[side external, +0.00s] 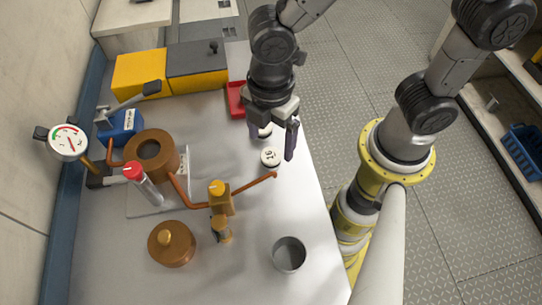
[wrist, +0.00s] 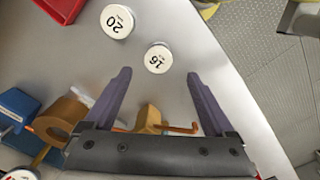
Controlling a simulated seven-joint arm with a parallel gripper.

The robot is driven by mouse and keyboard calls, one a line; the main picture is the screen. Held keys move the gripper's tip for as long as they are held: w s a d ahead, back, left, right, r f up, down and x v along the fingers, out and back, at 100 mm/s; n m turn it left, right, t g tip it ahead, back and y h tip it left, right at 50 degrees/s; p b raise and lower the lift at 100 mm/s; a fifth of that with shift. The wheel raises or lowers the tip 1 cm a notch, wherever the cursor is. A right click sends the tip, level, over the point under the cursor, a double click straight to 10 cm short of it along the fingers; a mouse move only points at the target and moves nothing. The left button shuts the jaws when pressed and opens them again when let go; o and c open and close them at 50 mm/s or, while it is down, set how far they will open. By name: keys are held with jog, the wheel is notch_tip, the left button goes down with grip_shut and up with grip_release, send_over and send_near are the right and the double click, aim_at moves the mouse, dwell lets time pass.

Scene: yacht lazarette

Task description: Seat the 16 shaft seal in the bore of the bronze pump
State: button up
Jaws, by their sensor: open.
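The 16 shaft seal (side external: 270,157) is a small white-topped disc lying flat on the bench. It also shows in the wrist view (wrist: 158,58), just beyond the fingertips and roughly centred between them. My gripper (side external: 271,143) is open and empty, pointing down above the bench close to the seal. Its two purple fingers show in the wrist view (wrist: 157,76). The bronze pump (side external: 168,168) stands on a plate to the left, its dark round bore facing up and empty. In the wrist view the pump (wrist: 48,124) is partly hidden behind my gripper.
A larger seal marked 20 (wrist: 117,21) lies near the 16; a finger partly hides it in the side view. A copper pipe (side external: 254,187), brass valve (side external: 221,205), red-capped tube (side external: 143,186), bronze lid (side external: 172,244) and grey cup (side external: 289,254) stand around. A red tray (side external: 235,99) lies behind.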

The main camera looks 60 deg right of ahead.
aim_at(271, 155)
notch_tip(271, 155, down, 5)
jog(key=shift+w+d+f, duration=0.1)
jog(key=shift+w+d, duration=0.05)
grip_shut()
dwell(0.5)
